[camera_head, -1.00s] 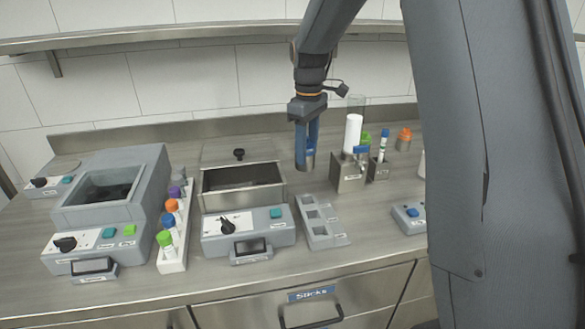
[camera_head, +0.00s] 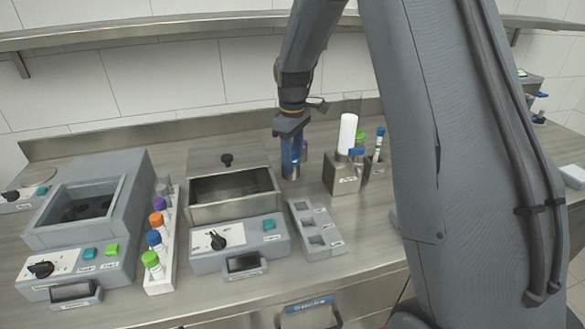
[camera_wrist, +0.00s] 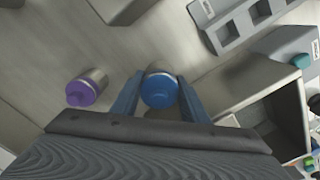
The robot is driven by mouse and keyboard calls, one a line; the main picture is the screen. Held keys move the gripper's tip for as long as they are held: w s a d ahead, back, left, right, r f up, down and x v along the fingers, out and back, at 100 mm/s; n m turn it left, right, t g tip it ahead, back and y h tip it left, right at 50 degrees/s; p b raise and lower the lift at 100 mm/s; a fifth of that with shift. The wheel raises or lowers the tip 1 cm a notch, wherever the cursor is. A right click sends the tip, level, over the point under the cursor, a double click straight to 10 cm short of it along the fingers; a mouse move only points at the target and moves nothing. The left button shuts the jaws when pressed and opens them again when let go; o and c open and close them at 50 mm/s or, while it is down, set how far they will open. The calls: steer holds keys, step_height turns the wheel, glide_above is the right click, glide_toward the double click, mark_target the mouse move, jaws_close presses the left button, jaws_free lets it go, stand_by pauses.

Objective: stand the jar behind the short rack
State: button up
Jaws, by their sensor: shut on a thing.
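My gripper (camera_head: 290,160) points down and is shut on a blue-lidded jar (camera_wrist: 160,88) with a silvery body. Its lower end shows at the fingertips in the head view (camera_head: 290,173), at or just above the counter; I cannot tell if it touches. The low grey rack (camera_head: 315,228) with three square openings lies in front of the gripper, slightly right; it also shows at the upper right of the wrist view (camera_wrist: 240,28). A purple-lidded jar (camera_wrist: 86,88) stands beside the held jar, apart from it. In the head view it is mostly hidden behind the fingers.
An open steel basin (camera_head: 235,188) is close left of the gripper. A steel holder (camera_head: 343,178) with a white cylinder stands to the right. A long white tube rack (camera_head: 160,275) is further left. Bare counter lies around the two jars.

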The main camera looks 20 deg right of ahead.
steer(key=shift+f+p, duration=0.4)
steer(key=shift+f, duration=1.35)
steer(key=shift+f, duration=0.1)
steer(key=o, duration=1.2)
steer(key=shift+c, duration=0.2)
step_height(320, 180, up, 11)
steer(key=b, duration=0.3)
steer(key=shift+s+r, duration=0.1)
steer(key=shift+r, duration=0.4)
steer(key=s+f+m, duration=0.3)
steer(key=s, duration=0.6)
steer(key=s+f+m, duration=0.3)
steer(key=s, duration=0.5)
steer(key=s+f+m, duration=0.3)
steer(key=s, duration=0.6)
steer(key=shift+s+a+f+t, duration=0.15)
steer(key=shift+s+f+t, duration=0.15)
steer(key=shift+t, duration=0.1)
